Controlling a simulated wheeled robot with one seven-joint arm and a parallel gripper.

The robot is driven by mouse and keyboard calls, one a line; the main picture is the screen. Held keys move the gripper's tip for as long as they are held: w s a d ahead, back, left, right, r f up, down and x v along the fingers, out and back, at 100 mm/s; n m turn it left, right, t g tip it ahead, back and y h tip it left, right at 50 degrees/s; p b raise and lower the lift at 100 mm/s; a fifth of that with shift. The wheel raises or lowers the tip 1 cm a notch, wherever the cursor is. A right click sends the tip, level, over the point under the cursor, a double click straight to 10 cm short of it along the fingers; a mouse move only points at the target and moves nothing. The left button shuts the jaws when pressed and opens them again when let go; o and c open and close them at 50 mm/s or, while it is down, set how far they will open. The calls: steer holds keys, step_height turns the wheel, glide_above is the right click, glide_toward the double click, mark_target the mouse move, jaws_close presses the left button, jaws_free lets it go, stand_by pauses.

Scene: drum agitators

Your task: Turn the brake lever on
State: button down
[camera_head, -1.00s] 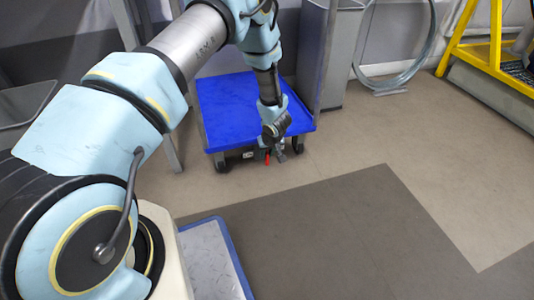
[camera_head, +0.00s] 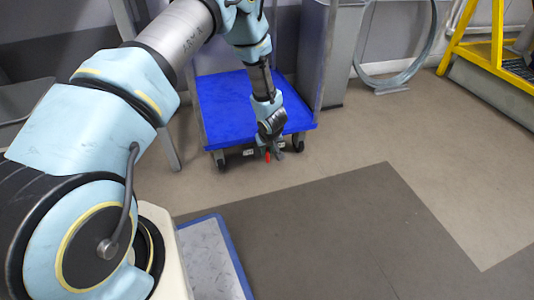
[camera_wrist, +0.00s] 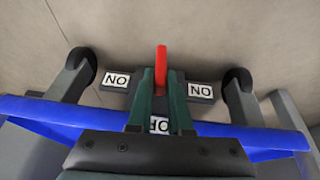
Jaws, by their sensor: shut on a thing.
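The brake lever (camera_wrist: 161,60) is a red bar at the front of the blue cart (camera_head: 222,118). In the head view the red lever (camera_head: 267,156) shows small and low, at the cart's front edge. My gripper (camera_wrist: 161,78) is shut on the lever, with its dark green fingers on either side of it. In the head view my gripper (camera_head: 268,150) points down in front of the cart's edge. Labels reading "NO" (camera_wrist: 117,80) lie to the left and right of the lever. A third label (camera_wrist: 159,124) is partly hidden by my fingers.
The cart's wheels (camera_wrist: 78,68) stand on both sides of the lever. A grey bin (camera_head: 340,60) stands behind the cart at right, near a coiled hose (camera_head: 395,80). A yellow frame (camera_head: 497,45) is at far right.

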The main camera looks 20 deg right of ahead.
steer(key=f+n+h+b, duration=0.1)
steer(key=h+b, duration=0.3)
steer(key=h, duration=0.1)
steer(key=a+f+n+h+b, duration=0.1)
steer(key=h+b, duration=0.4)
steer(key=a+n+h+b, duration=0.1)
steer(key=n+h+b, duration=0.1)
steer(key=h+b, duration=0.3)
steer(key=shift+w+a+f+t+h, duration=0.2)
steer(key=shift+a+f+t+h, duration=0.1)
steer(key=shift+f+h, duration=0.15)
stand_by(0.5)
steer(key=c, duration=0.8)
jaws_free()
steer(key=shift+c, duration=0.2)
steer(key=shift+r, duration=0.1)
